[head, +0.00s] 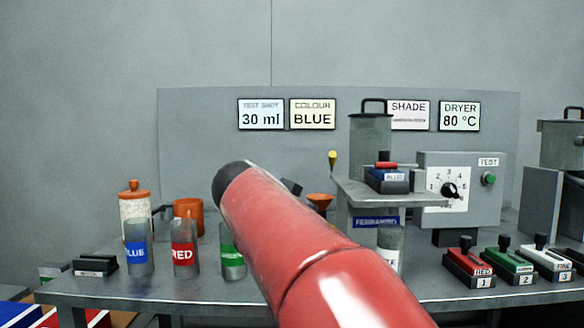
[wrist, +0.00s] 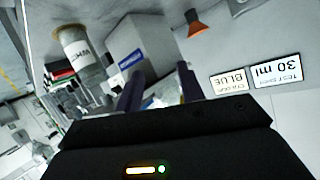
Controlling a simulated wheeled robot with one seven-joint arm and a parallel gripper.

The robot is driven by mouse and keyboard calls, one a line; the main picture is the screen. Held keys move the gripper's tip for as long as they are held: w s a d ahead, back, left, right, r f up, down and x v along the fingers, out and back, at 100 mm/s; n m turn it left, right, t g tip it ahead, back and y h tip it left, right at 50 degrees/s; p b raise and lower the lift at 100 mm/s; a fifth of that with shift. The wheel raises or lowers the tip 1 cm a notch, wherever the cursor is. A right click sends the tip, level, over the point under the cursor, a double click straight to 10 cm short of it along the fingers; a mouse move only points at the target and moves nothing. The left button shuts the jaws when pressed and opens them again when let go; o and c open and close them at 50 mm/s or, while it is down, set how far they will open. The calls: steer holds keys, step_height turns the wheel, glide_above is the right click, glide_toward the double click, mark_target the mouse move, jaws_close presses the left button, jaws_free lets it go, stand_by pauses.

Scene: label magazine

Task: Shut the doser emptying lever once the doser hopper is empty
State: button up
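A lever with a yellow knob (head: 332,158) stands upright behind the orange funnel in the head view. A grey see-through hopper (head: 370,135) with a dark handle stands on the doser shelf (head: 370,197); I cannot tell whether anything is inside. The orange funnel (head: 320,199) also shows in the wrist view (wrist: 197,27). My gripper (wrist: 160,92) has its dark fingers apart, with a pale speckled surface seen between them. My red arm mostly hides it in the head view. The yellow knob stands apart from the visible dark gripper part, to its right.
Blue (head: 139,247), red (head: 184,246) and green (head: 232,250) labelled beakers stand along the bench front. A white labelled cylinder (wrist: 82,49) stands under the doser. A dial box (head: 460,188) and labelled switches (head: 470,263) occupy the right.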

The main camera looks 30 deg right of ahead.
mark_target(330, 156)
steer(key=w+d+r+m+h, duration=0.1)
steer(key=d+r+m+h, duration=0.1)
steer(key=r+m, duration=0.1)
steer(key=w+d+r+m+g+h+b, duration=0.1)
steer(key=w+d+r+m+h, duration=0.1)
steer(key=d+r, duration=0.1)
steer(key=w+d+r+m+h, duration=0.2)
steer(key=d+r+m, duration=0.1)
steer(key=r, duration=0.1)
steer(key=shift+d+m, duration=0.1)
steer(key=shift+m, duration=0.2)
steer(key=p+x, duration=0.2)
steer(key=x, duration=0.4)
steer(key=shift+d+r, duration=0.1)
steer(key=shift+d, duration=0.3)
steer(key=shift+w+d, duration=0.15)
steer(key=shift+d, duration=0.2)
steer(key=shift+c, duration=0.5)
jaws_close()
